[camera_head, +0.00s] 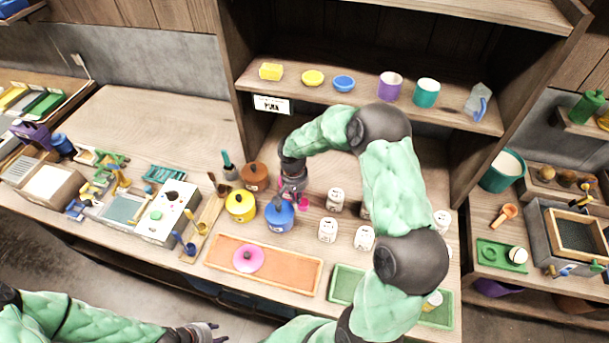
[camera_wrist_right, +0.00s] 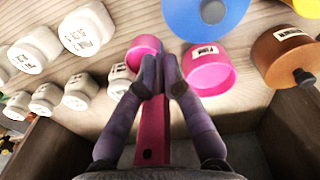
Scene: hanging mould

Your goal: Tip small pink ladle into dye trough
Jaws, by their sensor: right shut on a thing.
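My right gripper (camera_head: 297,196) is shut on the handle of the small pink ladle (camera_wrist_right: 152,135). In the right wrist view the fingers (camera_wrist_right: 163,88) close around the handle, and a pink cup lies just beyond them. In the head view a pink cup (camera_head: 303,203) shows beside the gripper, over the bench. An open pink pot (camera_wrist_right: 210,72) with a label stands close to the fingertips. A shallow orange tray (camera_head: 299,277) and a green tray (camera_head: 346,283) lie at the bench front; I cannot tell which is the dye trough. My left gripper (camera_head: 207,332) is low, off the bench front.
Blue (camera_head: 279,216), yellow (camera_head: 240,206) and brown (camera_head: 255,176) lidded pots stand around my right gripper. Several white jars (camera_head: 327,230) stand to its right. A pink lid (camera_head: 248,258) lies on the orange tray. A shelf (camera_head: 360,95) with cups hangs above.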

